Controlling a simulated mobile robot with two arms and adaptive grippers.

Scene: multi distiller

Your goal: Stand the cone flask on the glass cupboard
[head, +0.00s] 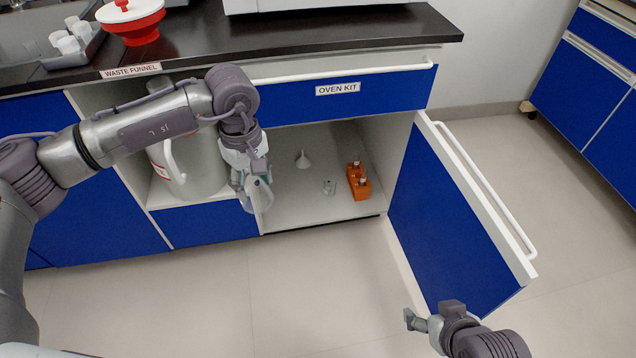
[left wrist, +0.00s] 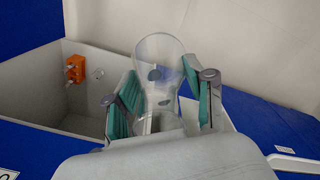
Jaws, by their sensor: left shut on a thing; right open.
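The clear cone flask (head: 262,196) is held in my left gripper (head: 250,180) at the left front of the open cupboard (head: 310,205). In the left wrist view the flask (left wrist: 158,62) sits between the two teal-padded fingers (left wrist: 160,95), which are shut on it. Its wide end points away from the wrist. I cannot tell if it touches the cupboard floor. The cupboard has a pale floor, and its blue door (head: 445,215) stands open to the right. My right gripper (head: 420,322) is open and empty, in front of the door at the bottom.
A large whitish jug (head: 195,165) stands in the left compartment. The front middle of the cupboard floor is clear.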

